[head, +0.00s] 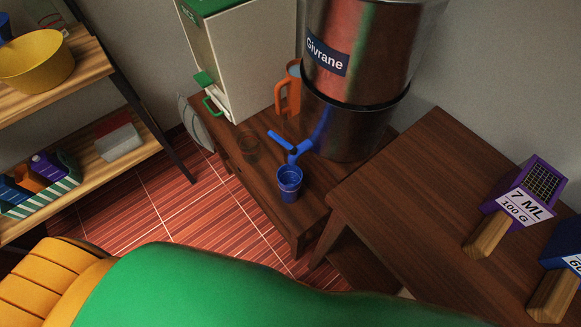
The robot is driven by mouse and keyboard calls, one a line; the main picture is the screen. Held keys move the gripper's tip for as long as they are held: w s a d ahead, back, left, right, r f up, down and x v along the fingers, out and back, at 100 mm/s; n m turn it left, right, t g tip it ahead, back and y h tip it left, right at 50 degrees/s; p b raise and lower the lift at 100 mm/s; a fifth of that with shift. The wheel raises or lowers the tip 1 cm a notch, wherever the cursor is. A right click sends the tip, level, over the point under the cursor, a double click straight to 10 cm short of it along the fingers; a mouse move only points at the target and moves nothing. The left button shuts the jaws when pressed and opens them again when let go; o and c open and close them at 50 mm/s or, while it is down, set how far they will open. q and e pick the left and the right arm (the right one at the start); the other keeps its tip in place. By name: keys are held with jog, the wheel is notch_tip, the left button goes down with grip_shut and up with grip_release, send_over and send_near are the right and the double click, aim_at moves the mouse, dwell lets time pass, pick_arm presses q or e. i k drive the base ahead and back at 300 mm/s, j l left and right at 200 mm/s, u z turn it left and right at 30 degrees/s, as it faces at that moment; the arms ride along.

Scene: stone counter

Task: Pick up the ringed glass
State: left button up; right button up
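A blue cup (289,183) stands near the bench's front edge, just below the tap in the picture. Neither of my grippers shows in the head view.
A large metal dispenser (345,125) with a blue tap (291,147) stands on the bench (240,176). An orange mug (290,95) and a white-and-green box (243,60) are behind. A higher wooden table (415,190) is at right, shelves (95,175) at left.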

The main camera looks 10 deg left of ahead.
aim_at(289, 178)
jog(key=k+j+u, duration=0.1)
jog(key=u, duration=0.35)
jog(key=j+u, duration=0.2)
jog(key=u, duration=0.2)
jog(key=j+u, duration=0.2)
jog(key=u, duration=0.25)
jog(key=j+u, duration=0.2)
jog(key=u, duration=0.25)
jog(key=z, duration=1.85)
jog(key=k+l, duration=0.05)
